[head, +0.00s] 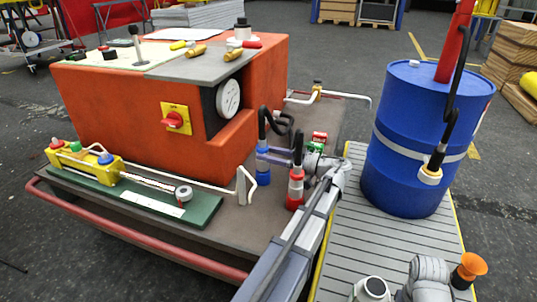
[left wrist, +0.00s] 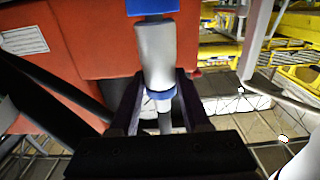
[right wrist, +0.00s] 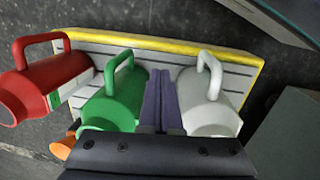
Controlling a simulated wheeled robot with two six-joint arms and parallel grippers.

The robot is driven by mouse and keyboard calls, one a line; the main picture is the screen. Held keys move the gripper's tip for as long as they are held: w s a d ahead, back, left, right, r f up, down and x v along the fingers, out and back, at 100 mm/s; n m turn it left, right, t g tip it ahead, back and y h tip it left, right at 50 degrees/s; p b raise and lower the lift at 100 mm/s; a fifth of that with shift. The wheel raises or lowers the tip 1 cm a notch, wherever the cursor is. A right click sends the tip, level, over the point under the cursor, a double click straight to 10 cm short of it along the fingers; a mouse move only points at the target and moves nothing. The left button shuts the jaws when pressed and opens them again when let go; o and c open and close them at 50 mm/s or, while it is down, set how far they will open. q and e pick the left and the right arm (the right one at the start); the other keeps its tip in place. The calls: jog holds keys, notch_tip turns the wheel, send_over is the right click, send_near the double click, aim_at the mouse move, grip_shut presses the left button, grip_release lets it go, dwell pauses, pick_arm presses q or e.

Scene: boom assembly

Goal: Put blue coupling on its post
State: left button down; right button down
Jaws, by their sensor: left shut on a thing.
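The blue coupling (head: 263,177) hangs below a black hose, with a grey body and blue lower end, beside the orange machine (head: 110,110). My left gripper (head: 277,157) is shut on it. In the left wrist view its grey body (left wrist: 156,55) and blue band (left wrist: 162,95) show between my left fingers (left wrist: 160,105). I cannot tell whether its lower end touches a post; no bare post shows clearly. My right gripper (right wrist: 163,105) is shut and empty between a green canister (right wrist: 112,103) and a white canister (right wrist: 207,105).
A red coupling (head: 296,183) stands upright close right of the blue one. A green board (head: 195,212) with a yellow block (head: 85,162) lies at left. A blue drum (head: 405,120) stands on a slatted platform (head: 345,235). A red canister (right wrist: 50,85) stands beside the green one.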

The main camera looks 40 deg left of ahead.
pick_arm(q)
jog(key=shift+f+b, duration=0.4)
jog(key=shift+f, duration=0.05)
jog(key=c, duration=0.7)
grip_release()
jog(key=shift+o, duration=0.2)
jog(key=v, duration=1.1)
jog(key=shift+r, duration=0.1)
